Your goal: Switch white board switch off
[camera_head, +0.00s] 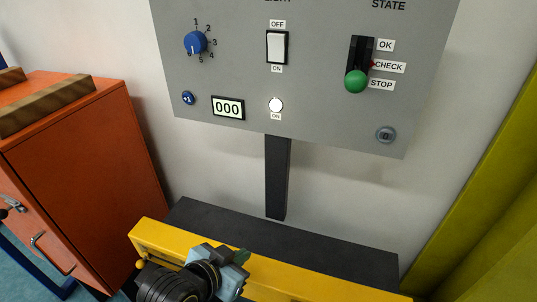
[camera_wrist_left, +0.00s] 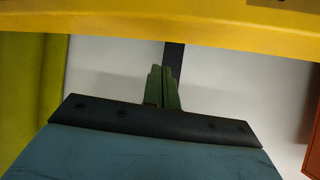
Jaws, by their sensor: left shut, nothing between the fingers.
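The white switch (camera_head: 277,47) is a rocker in a black frame on the grey control panel (camera_head: 330,110). The label OFF is above it and ON below it. A round white lamp (camera_head: 276,105), labelled ON, is below the switch and looks bright. Which way the rocker is tipped is hard to tell. My left gripper (camera_head: 243,256) is low in the head view, by the yellow beam, well below the panel and apart from the switch. Its green fingers (camera_wrist_left: 163,88) are together and empty in the left wrist view. The switch is not visible there. My right gripper is not in view.
The panel also carries a blue knob (camera_head: 195,42), a blue button (camera_head: 188,98), a counter (camera_head: 228,108) and a green slider handle (camera_head: 356,81). A black post (camera_head: 277,180) supports it. A yellow beam (camera_head: 330,286) crosses below. An orange cabinet (camera_head: 90,150) stands left.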

